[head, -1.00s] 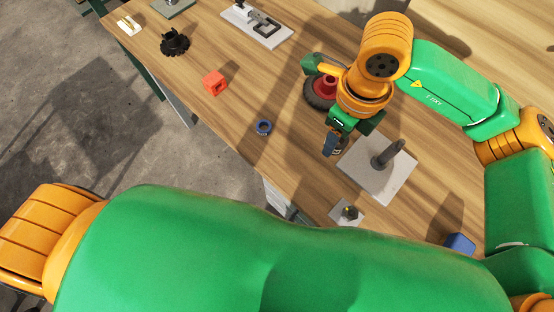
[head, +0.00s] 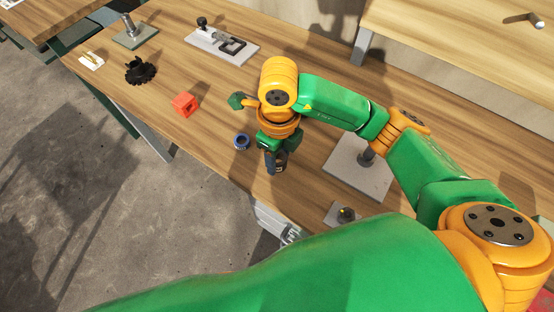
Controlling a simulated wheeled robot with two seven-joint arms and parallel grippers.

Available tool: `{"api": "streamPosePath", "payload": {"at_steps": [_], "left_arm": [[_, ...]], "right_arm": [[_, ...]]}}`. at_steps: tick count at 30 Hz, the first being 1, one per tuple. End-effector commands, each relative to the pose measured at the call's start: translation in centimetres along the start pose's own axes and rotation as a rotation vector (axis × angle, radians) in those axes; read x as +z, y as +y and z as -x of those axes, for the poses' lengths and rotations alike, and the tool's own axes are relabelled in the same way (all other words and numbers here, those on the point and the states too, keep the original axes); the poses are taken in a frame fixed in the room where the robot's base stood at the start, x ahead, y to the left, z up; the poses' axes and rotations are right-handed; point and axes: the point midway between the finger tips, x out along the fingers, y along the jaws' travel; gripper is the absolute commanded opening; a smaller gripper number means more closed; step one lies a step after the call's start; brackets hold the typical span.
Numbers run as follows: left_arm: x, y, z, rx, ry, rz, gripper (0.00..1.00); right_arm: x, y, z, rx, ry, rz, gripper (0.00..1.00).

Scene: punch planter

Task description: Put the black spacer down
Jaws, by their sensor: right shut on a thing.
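My right gripper (head: 273,163) points down over the front part of the wooden table, just right of a blue ring (head: 241,142). It is shut on a dark piece, which I take to be the black spacer. The fingers hide most of this piece, so its shape is unclear. I cannot tell whether it touches the table. My left gripper is not in view.
A grey plate (head: 344,180) with an upright post is right of the gripper. A small plate with a knob (head: 345,214) is nearer.

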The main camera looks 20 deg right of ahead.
Motion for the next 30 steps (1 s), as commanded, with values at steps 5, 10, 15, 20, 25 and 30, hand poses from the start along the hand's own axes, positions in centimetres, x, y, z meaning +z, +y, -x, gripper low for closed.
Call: {"api": "streamPosePath", "payload": {"at_steps": [5,10,15,20,25,30], "left_arm": [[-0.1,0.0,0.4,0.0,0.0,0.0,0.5],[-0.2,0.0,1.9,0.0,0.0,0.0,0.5],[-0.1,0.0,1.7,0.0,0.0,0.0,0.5],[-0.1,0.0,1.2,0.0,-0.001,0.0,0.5],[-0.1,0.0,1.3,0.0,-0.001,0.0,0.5],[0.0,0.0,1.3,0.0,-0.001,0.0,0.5]], "right_arm": [[0.9,-1.6,-2.0,0.0,0.001,-0.002,0.0],[1.0,-1.5,-4.7,0.0,0.001,0.003,0.0],[1.0,-1.6,-5.2,-0.002,-0.003,0.004,0.0],[1.1,-1.5,-5.6,-0.002,-0.003,0.005,0.0],[1.0,-1.5,-5.5,-0.001,-0.003,0.005,0.81],[1.0,-1.5,-5.5,-0.001,-0.003,0.005,0.81]]}}
